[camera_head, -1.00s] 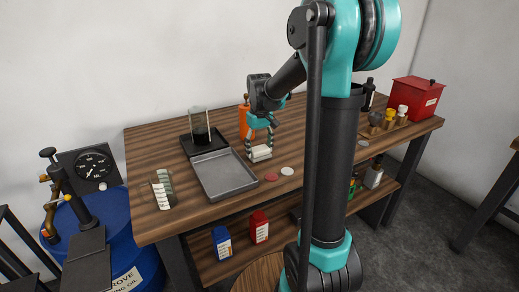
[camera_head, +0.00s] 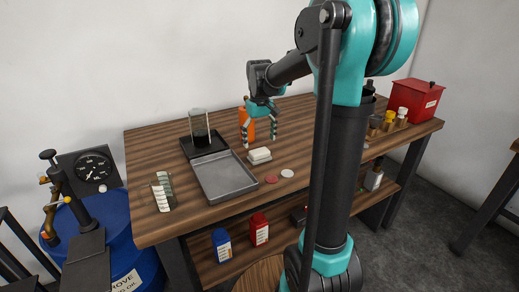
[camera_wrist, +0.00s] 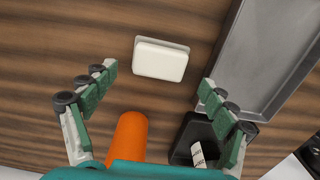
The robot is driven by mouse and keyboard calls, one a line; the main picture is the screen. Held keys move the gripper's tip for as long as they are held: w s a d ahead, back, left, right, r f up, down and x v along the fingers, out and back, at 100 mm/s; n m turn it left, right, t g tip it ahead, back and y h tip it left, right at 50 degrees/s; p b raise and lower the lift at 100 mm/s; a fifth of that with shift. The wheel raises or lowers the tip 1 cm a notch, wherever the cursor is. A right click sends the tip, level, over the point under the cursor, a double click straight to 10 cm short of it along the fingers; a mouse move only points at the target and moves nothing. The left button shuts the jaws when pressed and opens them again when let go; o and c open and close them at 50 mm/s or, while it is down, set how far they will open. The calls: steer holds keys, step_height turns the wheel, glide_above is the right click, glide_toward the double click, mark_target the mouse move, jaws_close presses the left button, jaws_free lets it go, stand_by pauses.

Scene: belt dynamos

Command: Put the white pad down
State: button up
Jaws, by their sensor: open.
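The white pad (camera_head: 259,154) lies on the wooden table just right of the grey metal tray. In the wrist view the white pad (camera_wrist: 161,60) lies flat on the wood, beyond and between my fingertips, touching neither. It appears to rest on a second pale layer, whose edge shows beneath it. My gripper (camera_head: 260,140) is above the table behind the pad, fingers spread. In the wrist view my gripper (camera_wrist: 159,79) is wide open and empty.
The grey tray (camera_head: 225,178) is close beside the pad. An orange bottle (camera_head: 248,131) stands behind, near my fingers; a glass beaker (camera_head: 199,127) sits on a black base. Red (camera_head: 270,180) and white (camera_head: 287,173) discs lie in front. The table's right-middle is bare.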

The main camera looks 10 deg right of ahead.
mark_target(260, 151)
step_height(260, 151, up, 7)
stand_by(0.3)
steer(key=shift+s, duration=0.15)
